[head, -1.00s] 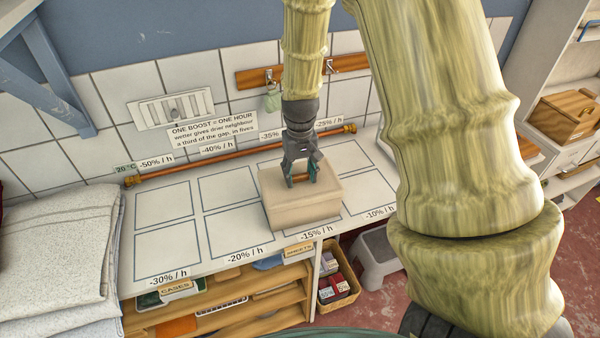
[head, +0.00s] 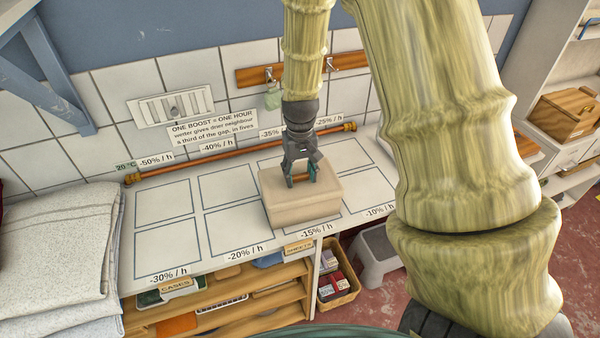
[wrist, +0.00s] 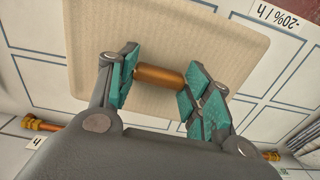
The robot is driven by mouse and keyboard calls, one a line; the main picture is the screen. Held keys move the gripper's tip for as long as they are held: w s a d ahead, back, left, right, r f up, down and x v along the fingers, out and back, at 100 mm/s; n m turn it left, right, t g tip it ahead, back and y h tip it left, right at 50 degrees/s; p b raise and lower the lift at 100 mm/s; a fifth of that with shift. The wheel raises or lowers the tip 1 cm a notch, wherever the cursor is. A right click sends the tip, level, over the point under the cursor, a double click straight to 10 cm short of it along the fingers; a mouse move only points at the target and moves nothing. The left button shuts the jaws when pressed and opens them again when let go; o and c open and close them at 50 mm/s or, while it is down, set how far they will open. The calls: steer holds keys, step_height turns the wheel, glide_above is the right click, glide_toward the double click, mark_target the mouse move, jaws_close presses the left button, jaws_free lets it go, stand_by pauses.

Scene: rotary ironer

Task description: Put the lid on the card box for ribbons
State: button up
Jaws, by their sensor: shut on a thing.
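The pale tan lid (head: 273,185) lies over the card box (head: 305,213) on the white worktop, in its right half. Lid and box line up closely, and I see no clear gap between them; I cannot tell whether the lid is fully seated. My gripper (head: 302,180) points down at the middle of the lid. In the wrist view, its teal-padded fingers are shut on the lid's brown round handle (wrist: 160,77), one finger at each end. The lid (wrist: 110,25) hides the inside of the box in both views.
The worktop (head: 128,255) has outlined squares, clear to the left of the box. A copper rail (head: 240,152) runs along its back. Folded cloths (head: 55,235) lie at the left. Shelves and a basket (head: 338,285) are below; a grey step stool (head: 375,250) stands on the floor.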

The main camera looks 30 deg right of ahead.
steer(key=shift+f, duration=0.35)
stand_by(0.4)
steer(key=o, duration=1.1)
steer(key=o, duration=0.5)
steer(key=shift+r, duration=0.1)
steer(key=shift+r+p, duration=3)
steer(key=shift+r, duration=0.4)
